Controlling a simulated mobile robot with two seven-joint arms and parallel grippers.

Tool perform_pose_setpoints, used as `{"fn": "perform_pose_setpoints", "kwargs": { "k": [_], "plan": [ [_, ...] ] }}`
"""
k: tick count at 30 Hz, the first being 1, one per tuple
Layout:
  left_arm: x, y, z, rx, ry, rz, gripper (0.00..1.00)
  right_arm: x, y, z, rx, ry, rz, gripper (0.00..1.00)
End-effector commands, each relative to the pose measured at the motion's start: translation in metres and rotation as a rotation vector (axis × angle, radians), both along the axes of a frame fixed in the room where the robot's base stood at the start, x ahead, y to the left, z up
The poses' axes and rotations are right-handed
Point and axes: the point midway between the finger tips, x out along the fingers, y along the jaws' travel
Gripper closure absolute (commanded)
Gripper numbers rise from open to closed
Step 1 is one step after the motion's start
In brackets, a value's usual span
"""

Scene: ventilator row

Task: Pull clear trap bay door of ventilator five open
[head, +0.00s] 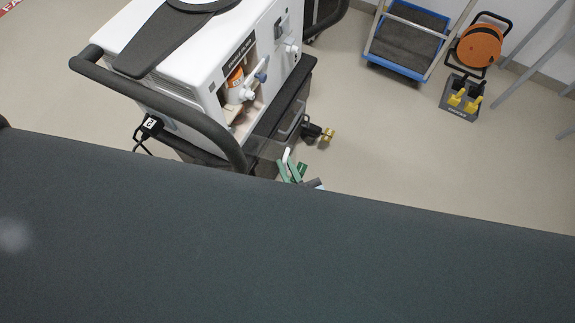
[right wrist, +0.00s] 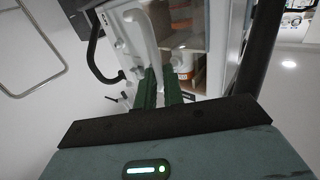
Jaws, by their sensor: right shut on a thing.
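The ventilator (head: 190,55) is a white unit on a dark cart at upper left in the head view. My right gripper (head: 291,170) has green fingers shut on the door's white handle (head: 287,156). In the right wrist view, the fingers (right wrist: 162,88) meet the lower end of the handle (right wrist: 146,40). My left gripper is not in view.
My own dark arm hides the lower head view. A blue-edged trolley (head: 408,40), orange cable reel (head: 480,45) and yellow-plug block (head: 460,100) stand at upper right. The floor between is clear.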

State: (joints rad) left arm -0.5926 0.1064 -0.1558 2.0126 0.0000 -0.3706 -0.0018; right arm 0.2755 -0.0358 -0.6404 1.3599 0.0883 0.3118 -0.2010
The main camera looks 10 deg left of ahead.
Motion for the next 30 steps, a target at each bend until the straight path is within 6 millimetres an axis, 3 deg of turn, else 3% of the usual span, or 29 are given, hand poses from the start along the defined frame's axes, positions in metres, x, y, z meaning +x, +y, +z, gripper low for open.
{"fn": "perform_pose_setpoints", "kwargs": {
  "k": [17, 18, 22, 30],
  "plan": [
    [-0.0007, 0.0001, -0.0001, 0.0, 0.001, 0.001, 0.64, -0.0007, 0.0042, 0.0018, 0.003, -0.001, 0.006, 1.0],
    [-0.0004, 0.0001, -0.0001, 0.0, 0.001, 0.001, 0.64, -0.0007, 0.0042, 0.0019, 0.003, -0.001, 0.006, 0.87],
    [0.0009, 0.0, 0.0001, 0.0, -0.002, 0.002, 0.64, -0.0003, 0.0032, 0.0016, 0.003, -0.001, 0.004, 0.7],
    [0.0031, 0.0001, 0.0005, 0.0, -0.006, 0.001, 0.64, -0.0004, 0.0012, 0.0009, 0.001, 0.0, 0.002, 0.69]
  ]
}}
